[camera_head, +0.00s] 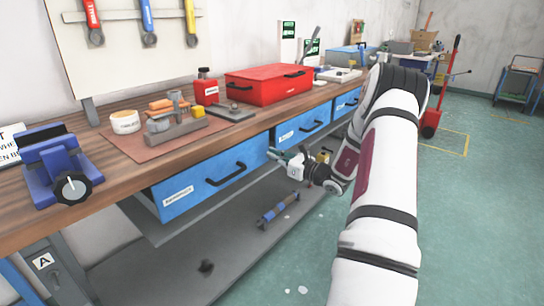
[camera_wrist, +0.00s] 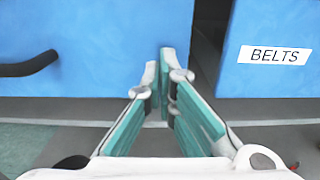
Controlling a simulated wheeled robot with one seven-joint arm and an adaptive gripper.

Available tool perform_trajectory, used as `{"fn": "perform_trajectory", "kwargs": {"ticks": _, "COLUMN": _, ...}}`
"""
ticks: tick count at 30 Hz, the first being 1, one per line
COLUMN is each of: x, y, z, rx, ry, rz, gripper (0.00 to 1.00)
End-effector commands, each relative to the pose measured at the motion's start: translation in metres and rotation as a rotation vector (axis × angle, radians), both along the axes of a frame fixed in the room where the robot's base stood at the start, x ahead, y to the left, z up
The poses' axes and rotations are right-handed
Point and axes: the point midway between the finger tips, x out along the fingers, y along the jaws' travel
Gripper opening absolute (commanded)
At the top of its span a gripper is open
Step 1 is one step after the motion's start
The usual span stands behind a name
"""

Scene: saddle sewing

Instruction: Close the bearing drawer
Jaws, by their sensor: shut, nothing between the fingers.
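The near blue drawer (camera_head: 215,175) hangs under the workbench and has a black handle and a white label too small to read surely. Its front lies close to the bench edge; I cannot tell whether it is fully in. In the wrist view a blue drawer front (camera_wrist: 90,50) with a black handle fills the left side. My gripper (camera_head: 282,156) is shut and empty, near this drawer's right end. In the wrist view its fingertips (camera_wrist: 166,58) are together in front of the drawer's right part; contact is unclear. A second blue drawer, labelled BELTS (camera_wrist: 275,80), is to the right.
The middle drawer (camera_head: 300,130) and a far drawer (camera_head: 347,103) continue along the bench. A grey lower shelf (camera_head: 225,240) holds a blue tool (camera_head: 278,208). A blue vise (camera_head: 65,170) and a red toolbox (camera_head: 270,84) stand on top. Green floor is open at right.

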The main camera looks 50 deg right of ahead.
Motion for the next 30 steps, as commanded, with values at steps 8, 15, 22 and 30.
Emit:
{"fn": "perform_trajectory", "kwargs": {"ticks": 8, "x": -0.048, "y": -0.007, "z": 0.000, "rx": 0.002, "ry": 0.003, "rz": 0.000, "gripper": 0.00}}
{"fn": "perform_trajectory", "kwargs": {"ticks": 15, "x": -0.090, "y": -0.011, "z": 0.000, "rx": 0.001, "ry": 0.003, "rz": 0.000, "gripper": 0.00}}
{"fn": "perform_trajectory", "kwargs": {"ticks": 22, "x": -0.106, "y": -0.012, "z": -0.001, "rx": 0.001, "ry": 0.003, "rz": 0.002, "gripper": 0.00}}
{"fn": "perform_trajectory", "kwargs": {"ticks": 30, "x": -0.106, "y": -0.010, "z": 0.000, "rx": -0.003, "ry": 0.003, "rz": 0.009, "gripper": 0.00}}
